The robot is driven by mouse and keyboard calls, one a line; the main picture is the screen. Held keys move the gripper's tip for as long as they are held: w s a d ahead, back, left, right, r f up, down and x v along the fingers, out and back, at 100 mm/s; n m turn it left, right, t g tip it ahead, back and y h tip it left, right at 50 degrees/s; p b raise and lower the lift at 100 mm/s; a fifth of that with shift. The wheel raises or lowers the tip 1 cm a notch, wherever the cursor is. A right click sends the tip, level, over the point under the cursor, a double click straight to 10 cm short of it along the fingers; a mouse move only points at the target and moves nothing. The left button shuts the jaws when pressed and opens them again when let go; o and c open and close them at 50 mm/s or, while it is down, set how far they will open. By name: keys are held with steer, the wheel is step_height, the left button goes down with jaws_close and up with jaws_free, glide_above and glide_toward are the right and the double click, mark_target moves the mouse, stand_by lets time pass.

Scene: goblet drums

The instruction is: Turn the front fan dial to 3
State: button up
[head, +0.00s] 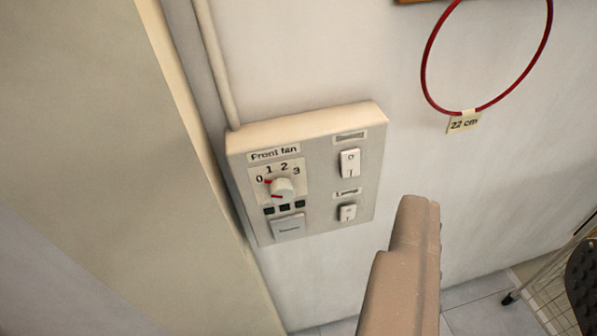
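The front fan dial (283,188) is a small white round knob on the left of a beige wall panel (325,200). A "Front fan" label (275,154) sits above it, and the numbers 0, 1, 2 and 3 arc over it from left to right. A red mark shows at the knob's left edge beside the 0, and another red mark at its lower left; which one is the pointer is hard to tell. My gripper (417,205) is in the lower right, apart from the dial. It shows as one tan block, and its finger gap cannot be made out.
Two white rocker switches (349,163) are on the panel's right half, and a small pale plate (289,227) is below the dial. A red hoop (428,50) with a "22 cm" tag (464,122) hangs at the upper right. A wire rack (550,295) stands lower right.

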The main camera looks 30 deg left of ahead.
mark_target(284, 198)
steer(key=shift+w, duration=0.2)
steer(key=o, duration=0.3)
steer(key=shift+r, duration=0.1)
steer(key=shift+o, duration=1)
steer(key=shift+w, duration=0.15)
steer(key=w+a+f+n+t+y+b, duration=0.1)
steer(key=w+a+f+n+t, duration=0.25)
steer(key=w+n, duration=0.4)
steer(key=w+a+f+n+t, duration=0.2)
steer(key=w+f+n, duration=0.25)
steer(key=n, duration=0.65)
steer(key=s+a+f+n+g+y, duration=0.1)
steer(key=a+f+n+g+y, duration=0.15)
steer(key=f+n, duration=0.45)
steer(key=a+f+n+g+y+b, duration=0.1)
steer(key=a+f+n+g+y, duration=0.1)
steer(key=f+n+y, duration=0.35)
steer(key=s+a+f+n+g+y, duration=0.1)
steer(key=a+f+n+g+y, duration=0.1)
steer(key=f+n, duration=0.6)
steer(key=shift+m, duration=0.6)
steer(key=x, duration=0.4)
steer(key=b+x, duration=0.1)
steer(key=x, duration=0.8)
steer(key=shift+w+d+f, duration=0.2)
steer(key=shift+w+f, duration=0.2)
steer(key=shift+w, duration=0.2)
